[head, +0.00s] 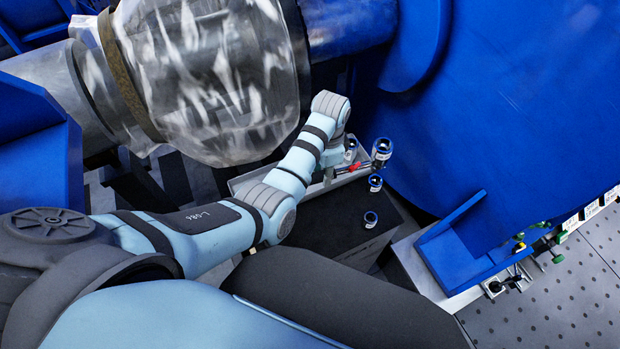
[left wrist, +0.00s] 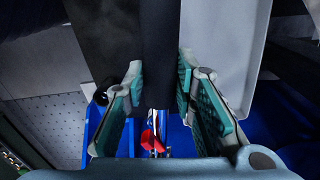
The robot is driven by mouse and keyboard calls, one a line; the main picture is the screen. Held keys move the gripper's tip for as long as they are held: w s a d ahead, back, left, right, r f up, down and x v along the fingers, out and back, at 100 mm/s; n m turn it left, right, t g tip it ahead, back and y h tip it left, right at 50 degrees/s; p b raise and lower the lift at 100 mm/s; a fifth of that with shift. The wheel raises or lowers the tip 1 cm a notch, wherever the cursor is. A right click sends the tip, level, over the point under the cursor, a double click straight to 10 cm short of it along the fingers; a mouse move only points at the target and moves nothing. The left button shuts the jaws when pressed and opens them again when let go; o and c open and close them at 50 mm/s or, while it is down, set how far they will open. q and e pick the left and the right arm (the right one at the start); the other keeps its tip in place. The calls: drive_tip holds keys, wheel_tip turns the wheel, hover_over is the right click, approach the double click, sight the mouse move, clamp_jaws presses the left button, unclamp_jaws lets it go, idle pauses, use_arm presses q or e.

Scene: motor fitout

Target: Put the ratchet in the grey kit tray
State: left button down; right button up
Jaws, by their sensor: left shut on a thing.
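My left gripper (head: 335,173) is at the far end of the left arm, over the light grey kit tray (head: 327,187). In the left wrist view its two teal-padded fingers (left wrist: 160,98) are shut on the ratchet, with a gap between them. A red and shiny part of the ratchet (left wrist: 152,141) shows between the fingers, and its red part (head: 354,168) shows beside the gripper in the head view. The rest of the ratchet is hard to make out. I cannot tell whether it touches the tray. My right gripper is not in view.
Several blue-and-black cylinders, one of them nearest (head: 370,219), stand around the dark surface (head: 325,222) and by the tray. A large wrapped motor part (head: 215,80) is at upper left. A big blue housing (head: 500,110) closes off the right. A blue bracket (head: 455,250) stands near.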

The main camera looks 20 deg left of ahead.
use_arm(q)
drive_tip(key=a+r+n+b, duration=0.1)
drive_tip(key=a+r, duration=0.6)
drive_tip(key=a, duration=0.2)
drive_tip(key=f+b, duration=0.7)
drive_tip(key=f, duration=0.8)
drive_tip(key=shift+a+f, duration=0.2)
wheel_tip(320, 180, down, 5)
drive_tip(key=shift+r+b, duration=0.1)
drive_tip(key=shift+b, duration=1.05)
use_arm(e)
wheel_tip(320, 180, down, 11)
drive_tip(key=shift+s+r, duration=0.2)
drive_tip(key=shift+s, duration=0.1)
